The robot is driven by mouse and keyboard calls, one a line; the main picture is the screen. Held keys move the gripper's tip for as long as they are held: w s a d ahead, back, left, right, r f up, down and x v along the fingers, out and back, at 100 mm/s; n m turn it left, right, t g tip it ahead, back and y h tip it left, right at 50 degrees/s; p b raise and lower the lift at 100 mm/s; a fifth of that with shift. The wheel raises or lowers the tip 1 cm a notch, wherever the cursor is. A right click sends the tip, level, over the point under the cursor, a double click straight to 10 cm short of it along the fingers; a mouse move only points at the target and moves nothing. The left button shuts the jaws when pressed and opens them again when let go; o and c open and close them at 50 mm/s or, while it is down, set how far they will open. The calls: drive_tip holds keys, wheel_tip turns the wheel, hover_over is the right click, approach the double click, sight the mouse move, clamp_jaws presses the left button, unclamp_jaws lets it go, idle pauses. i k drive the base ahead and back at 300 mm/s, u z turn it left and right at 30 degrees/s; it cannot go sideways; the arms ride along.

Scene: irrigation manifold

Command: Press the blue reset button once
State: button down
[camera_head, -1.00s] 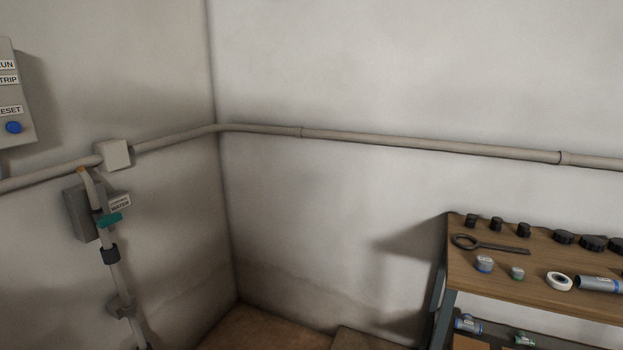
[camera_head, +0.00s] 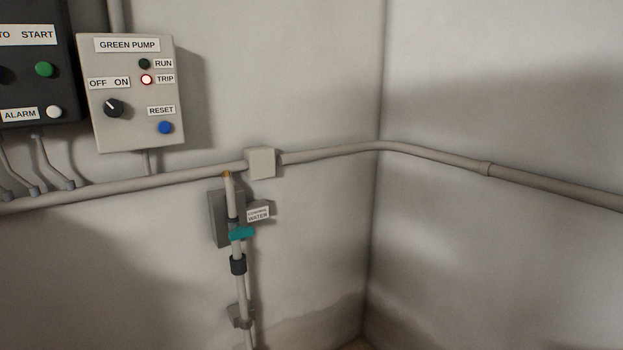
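The blue reset button (camera_head: 165,128) is at the lower right of a light grey panel (camera_head: 135,132) labelled GREEN PUMP, high on the left wall. A RESET label sits just above it. The panel also has a dark RUN lamp (camera_head: 144,64), a TRIP lamp (camera_head: 146,79) that looks lit white with a red rim, and a black OFF/ON knob (camera_head: 113,107) with a white pointer tilted toward OFF. My gripper is not in view.
A dark panel (camera_head: 38,85) with a green button and a white button stands left of the grey panel. A conduit (camera_head: 120,187) with a junction box (camera_head: 261,162) runs below. A vertical pipe with a teal valve handle (camera_head: 241,233) stands beneath.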

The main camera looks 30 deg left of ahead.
sight(165, 127)
drive_tip(key=u, duration=1.1)
drive_tip(key=i, duration=1.1)
drive_tip(key=u, duration=0.9)
